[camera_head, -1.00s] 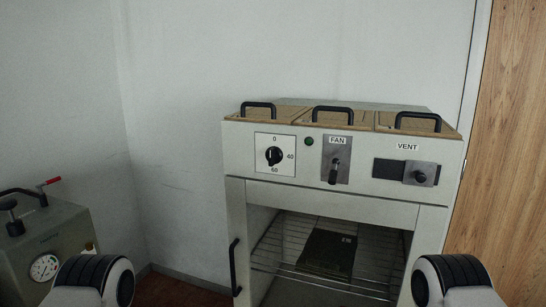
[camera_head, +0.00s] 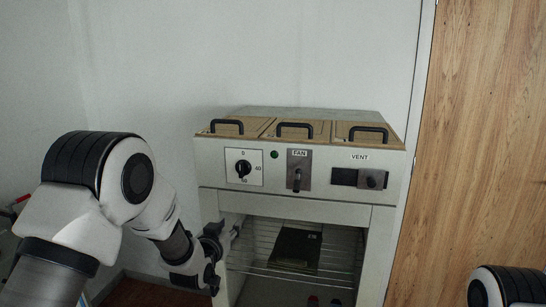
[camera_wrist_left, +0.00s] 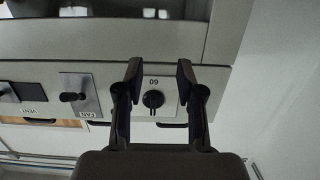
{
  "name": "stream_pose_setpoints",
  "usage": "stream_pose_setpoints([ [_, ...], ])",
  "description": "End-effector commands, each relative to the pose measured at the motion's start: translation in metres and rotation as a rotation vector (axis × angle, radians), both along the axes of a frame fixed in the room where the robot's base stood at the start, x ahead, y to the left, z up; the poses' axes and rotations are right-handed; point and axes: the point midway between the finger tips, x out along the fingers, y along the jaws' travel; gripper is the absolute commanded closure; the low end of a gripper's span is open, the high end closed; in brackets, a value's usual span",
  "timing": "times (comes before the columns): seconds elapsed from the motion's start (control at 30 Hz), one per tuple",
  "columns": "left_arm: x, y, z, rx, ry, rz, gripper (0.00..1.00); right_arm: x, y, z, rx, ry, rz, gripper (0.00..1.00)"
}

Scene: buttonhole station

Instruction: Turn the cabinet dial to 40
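The cabinet dial (camera_head: 243,169) is a black knob on a white plate at the upper left of the cabinet front (camera_head: 300,208). The plate reads 0 at top, 40 at right and 60 at bottom. The knob's exact pointing is too small to read. My left gripper (camera_head: 236,226) is below the dial, in front of the cabinet's left side. The left wrist view is upside down; there the dial (camera_wrist_left: 153,99) shows between the two spread fingers (camera_wrist_left: 158,70), which are empty and apart from it. My right gripper is out of view; only part of that arm shows.
Right of the dial are a green lamp (camera_head: 274,155), the FAN lever (camera_head: 297,178) pointing down, and the VENT slider (camera_head: 371,180). Black handles (camera_head: 295,129) stand on the wooden lids. Below, a dark box (camera_head: 297,248) lies on a wire rack. A wooden panel (camera_head: 480,130) stands at right.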

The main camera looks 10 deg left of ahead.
Motion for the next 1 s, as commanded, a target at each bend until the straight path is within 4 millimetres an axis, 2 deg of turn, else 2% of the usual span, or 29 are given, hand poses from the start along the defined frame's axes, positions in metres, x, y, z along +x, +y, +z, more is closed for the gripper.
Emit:
stream_pose_setpoints([
  [0.03,0.008,-0.001,0.056,0.002,-0.068,-0.002,0.62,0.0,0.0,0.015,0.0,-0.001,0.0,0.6],
  [0.1,0.01,-0.003,0.102,0.004,-0.127,-0.004,0.62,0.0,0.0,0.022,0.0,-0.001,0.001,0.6],
  [0.2,0.01,-0.003,0.131,0.005,-0.165,-0.005,0.62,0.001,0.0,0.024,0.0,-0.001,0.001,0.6],
  [0.33,0.022,-0.004,0.133,0.005,-0.169,-0.005,0.62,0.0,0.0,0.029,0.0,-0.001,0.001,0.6],
  [0.6,0.072,-0.006,0.133,0.005,-0.167,-0.005,0.62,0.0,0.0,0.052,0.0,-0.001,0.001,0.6],
  [0.7,0.083,-0.006,0.132,0.004,-0.167,-0.005,0.62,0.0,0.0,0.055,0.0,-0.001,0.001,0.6],
  [0.97,0.087,-0.006,0.129,0.004,-0.166,-0.005,0.62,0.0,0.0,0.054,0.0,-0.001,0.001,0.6],
  [1.0,0.087,-0.006,0.129,0.004,-0.166,-0.005,0.7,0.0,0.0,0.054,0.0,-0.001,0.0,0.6],
])
